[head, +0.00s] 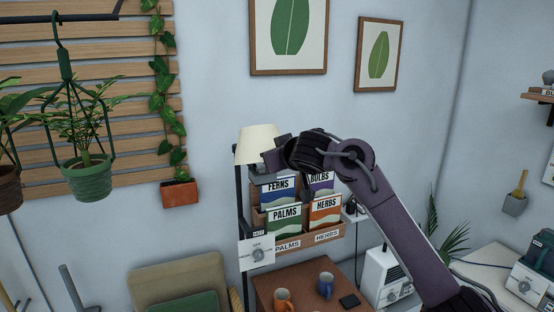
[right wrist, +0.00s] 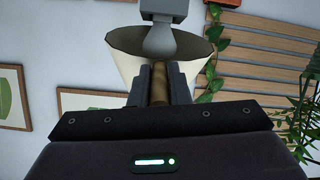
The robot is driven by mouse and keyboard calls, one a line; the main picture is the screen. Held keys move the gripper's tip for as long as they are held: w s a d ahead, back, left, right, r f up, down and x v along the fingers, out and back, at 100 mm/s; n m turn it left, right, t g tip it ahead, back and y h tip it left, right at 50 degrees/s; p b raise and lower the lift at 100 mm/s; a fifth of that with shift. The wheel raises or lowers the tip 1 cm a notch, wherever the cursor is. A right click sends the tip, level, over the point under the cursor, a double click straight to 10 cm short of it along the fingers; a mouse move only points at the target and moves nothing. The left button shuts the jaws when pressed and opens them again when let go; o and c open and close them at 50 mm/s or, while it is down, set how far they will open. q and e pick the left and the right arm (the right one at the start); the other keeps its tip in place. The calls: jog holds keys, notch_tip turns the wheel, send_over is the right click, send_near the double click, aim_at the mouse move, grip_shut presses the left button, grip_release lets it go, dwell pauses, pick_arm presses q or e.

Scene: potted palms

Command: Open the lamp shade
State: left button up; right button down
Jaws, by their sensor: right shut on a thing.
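The cream lamp shade (head: 257,141) tops a dark stand left of the book rack. In the right wrist view the shade (right wrist: 125,68) opens toward the camera, with a grey bulb (right wrist: 160,42) and its socket in front of it. My right gripper (head: 272,155) is at the shade's right side, and my wrist partly covers it. In the right wrist view, my right gripper's fingers (right wrist: 160,68) are shut on a brown rod (right wrist: 159,84) near the shade's rim. How the rod joins the shade is hidden. My left gripper is not in view.
A rack (head: 288,244) of seed-guide books stands just below my right gripper. A brown table (head: 275,277) with an orange mug (head: 283,300) and a blue mug (head: 326,285) is lower. Hanging pots (head: 86,177) are at left. Framed leaf pictures (head: 380,55) hang on the wall above.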

aim_at(267, 142)
jog(key=shift+w+a+r+g+h, duration=0.15)
jog(key=shift+w+r+g, duration=0.25)
jog(key=shift+r, duration=0.35)
jog(key=shift+w+a+r+g+h, duration=0.1)
jog(key=shift+w+r+g, duration=0.1)
jog(key=shift+r+g, duration=0.5)
jog(key=shift+w+a+r+g+h, duration=0.15)
jog(key=shift+w+r+g, duration=0.15)
jog(key=shift+r, duration=0.55)
jog(key=shift+d, duration=0.1)
